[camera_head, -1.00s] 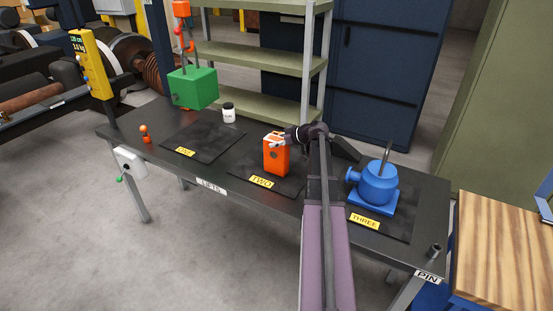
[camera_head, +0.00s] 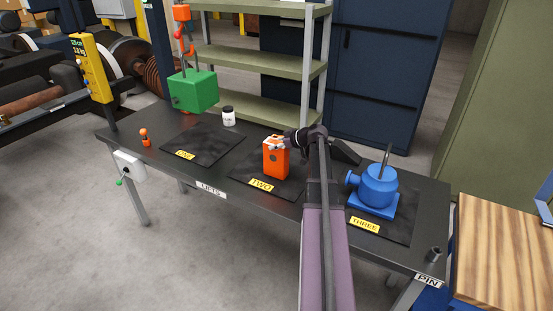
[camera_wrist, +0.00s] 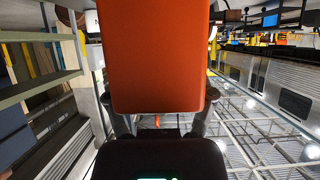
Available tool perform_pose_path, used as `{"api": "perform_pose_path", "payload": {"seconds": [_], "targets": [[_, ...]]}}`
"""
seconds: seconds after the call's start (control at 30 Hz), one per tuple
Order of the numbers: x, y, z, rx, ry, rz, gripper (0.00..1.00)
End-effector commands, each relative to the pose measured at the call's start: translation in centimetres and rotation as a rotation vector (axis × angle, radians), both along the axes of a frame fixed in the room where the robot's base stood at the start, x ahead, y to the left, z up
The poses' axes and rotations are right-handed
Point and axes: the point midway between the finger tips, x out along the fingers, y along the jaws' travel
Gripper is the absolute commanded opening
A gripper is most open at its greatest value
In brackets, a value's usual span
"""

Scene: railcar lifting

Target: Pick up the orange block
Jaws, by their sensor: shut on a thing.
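The orange block (camera_head: 275,160) stands upright at the mat labelled TWO (camera_head: 245,166), in the middle of the dark table. My gripper (camera_head: 281,143) reaches in from the right and is shut on the upper part of the block. In the wrist view the block (camera_wrist: 158,60) fills the middle, with the gripper's fingers (camera_wrist: 158,122) at its two sides. I cannot tell whether the block's underside touches the mat, and its far side is hidden.
A blue pump-like part (camera_head: 376,187) stands at mat THREE on the right. A green block (camera_head: 193,92) hangs from an orange hook above the table's left part. A white jar (camera_head: 228,116) and a small orange-topped item (camera_head: 145,138) stand nearby. Mat ONE (camera_head: 200,144) is clear.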

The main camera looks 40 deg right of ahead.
Motion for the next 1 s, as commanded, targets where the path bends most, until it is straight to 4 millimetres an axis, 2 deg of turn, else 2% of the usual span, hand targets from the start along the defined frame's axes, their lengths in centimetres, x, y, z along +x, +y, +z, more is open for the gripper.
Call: {"api": "perform_pose_path", "payload": {"seconds": [0.47,0.87,1.0], "targets": [[0.0,0.0,0.9,-0.001,0.000,0.000,0.10],[0.0,0.0,4.1,0.000,0.000,0.000,0.10],[-3.6,0.7,3.9,0.000,0.000,-0.001,0.10]]}}
